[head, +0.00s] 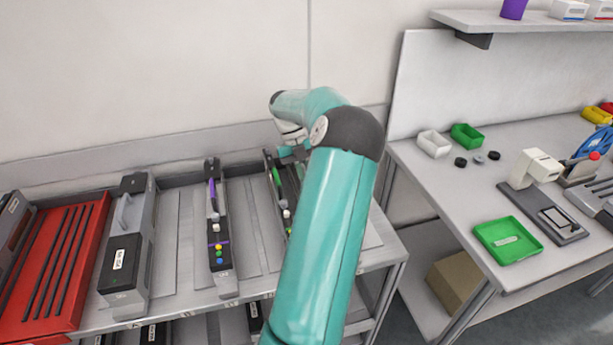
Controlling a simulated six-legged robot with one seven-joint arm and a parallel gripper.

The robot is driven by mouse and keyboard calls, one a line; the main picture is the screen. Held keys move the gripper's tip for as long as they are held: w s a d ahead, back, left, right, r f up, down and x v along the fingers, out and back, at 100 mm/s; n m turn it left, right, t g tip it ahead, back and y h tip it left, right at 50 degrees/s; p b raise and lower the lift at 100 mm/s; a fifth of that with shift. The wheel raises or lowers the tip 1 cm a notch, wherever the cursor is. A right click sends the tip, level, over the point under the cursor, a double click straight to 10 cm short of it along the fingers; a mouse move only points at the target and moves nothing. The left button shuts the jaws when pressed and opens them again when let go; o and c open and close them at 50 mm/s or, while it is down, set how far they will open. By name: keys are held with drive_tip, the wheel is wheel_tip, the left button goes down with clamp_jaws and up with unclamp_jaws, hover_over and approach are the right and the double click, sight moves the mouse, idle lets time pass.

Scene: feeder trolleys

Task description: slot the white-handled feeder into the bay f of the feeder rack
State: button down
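The feeder rack (185,312) is a grey trolley shelf with feeders standing in its bays. I cannot pick out a feeder with a clearly white handle. One slim feeder (219,250) has a purple strip and coloured buttons. Another slim feeder (267,165) with a green strip and a white knob is partly hidden behind my arm. The bay letters along the front edge are too small to read, so bay f cannot be told. My teal arm bends over the rack's right part. My gripper (291,151) is near the back of the green-strip feeder, mostly hidden; its fingers do not show clearly.
A wide grey feeder (122,280) and a red slotted unit (50,280) fill the rack's left side. Empty lanes lie beside the purple-strip feeder. To the right, a worktable (450,185) holds a green tray (508,242), small bins and a device. A wall stands close behind.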

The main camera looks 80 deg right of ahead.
drive_tip(key=shift+w+d, duration=0.1)
drive_tip(key=shift+d, duration=0.1)
drive_tip(key=c, duration=1.5)
unclamp_jaws()
drive_tip(key=shift+o, duration=0.6)
drive_tip(key=v, duration=1.4)
